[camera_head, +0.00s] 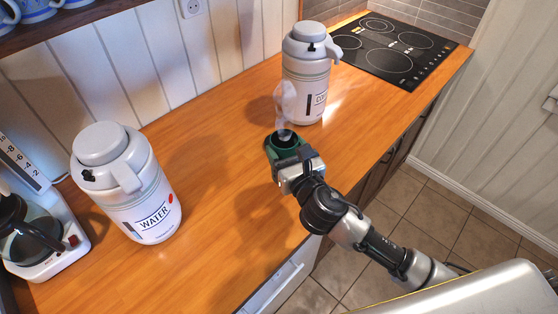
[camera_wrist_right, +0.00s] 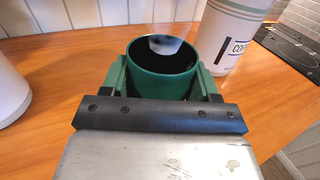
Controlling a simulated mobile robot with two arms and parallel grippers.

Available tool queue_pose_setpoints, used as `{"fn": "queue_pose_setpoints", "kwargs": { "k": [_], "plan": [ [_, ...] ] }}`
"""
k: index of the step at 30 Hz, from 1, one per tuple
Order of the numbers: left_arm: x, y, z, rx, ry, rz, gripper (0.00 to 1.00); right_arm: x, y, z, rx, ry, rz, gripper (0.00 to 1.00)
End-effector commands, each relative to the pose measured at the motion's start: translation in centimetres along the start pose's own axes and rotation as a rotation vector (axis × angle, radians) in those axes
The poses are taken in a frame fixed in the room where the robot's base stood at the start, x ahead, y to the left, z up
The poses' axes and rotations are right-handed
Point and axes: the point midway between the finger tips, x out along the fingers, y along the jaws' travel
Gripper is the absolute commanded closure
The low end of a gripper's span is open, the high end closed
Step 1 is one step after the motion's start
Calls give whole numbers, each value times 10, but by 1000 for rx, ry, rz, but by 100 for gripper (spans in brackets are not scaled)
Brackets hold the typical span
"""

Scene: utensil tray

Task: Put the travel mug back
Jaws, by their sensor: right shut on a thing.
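The travel mug (camera_head: 285,139) is a green cup with a dark, open top. It stands upright, and pale steam rises above it. My right gripper (camera_head: 281,158) is shut on the mug near the middle of the counter. In the right wrist view the mug (camera_wrist_right: 160,86) sits between the two fingers, its rim level and its lower part hidden by the gripper. I cannot tell whether its base touches the wood. My left gripper is in neither view.
A WATER dispenser (camera_head: 128,187) and a coffee maker (camera_head: 52,243) stand left. A black cooktop (camera_head: 392,50) is at the far right.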

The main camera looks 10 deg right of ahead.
Motion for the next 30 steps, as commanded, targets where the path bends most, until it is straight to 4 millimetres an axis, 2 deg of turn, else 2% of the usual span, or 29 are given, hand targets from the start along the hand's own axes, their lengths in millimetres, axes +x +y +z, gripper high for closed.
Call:
{"fn": "queue_pose_setpoints", "kwargs": {
  "k": [3, 7, 15, 28, 29, 30],
  "plan": [
    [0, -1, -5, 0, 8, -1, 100, 12, 9, -7, 2, -4, 0, 78],
    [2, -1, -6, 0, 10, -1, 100, 15, 12, -14, 1, -3, 0, 78],
    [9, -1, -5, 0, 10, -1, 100, 15, 12, -49, 1, 0, 0, 78],
    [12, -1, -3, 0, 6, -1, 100, 15, 12, -55, -1, -2, 1, 78],
    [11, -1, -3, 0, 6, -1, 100, 15, 12, -55, -1, 0, 1, 35],
    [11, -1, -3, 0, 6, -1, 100, 15, 12, -54, -1, 0, 1, 29]
  ]
}}
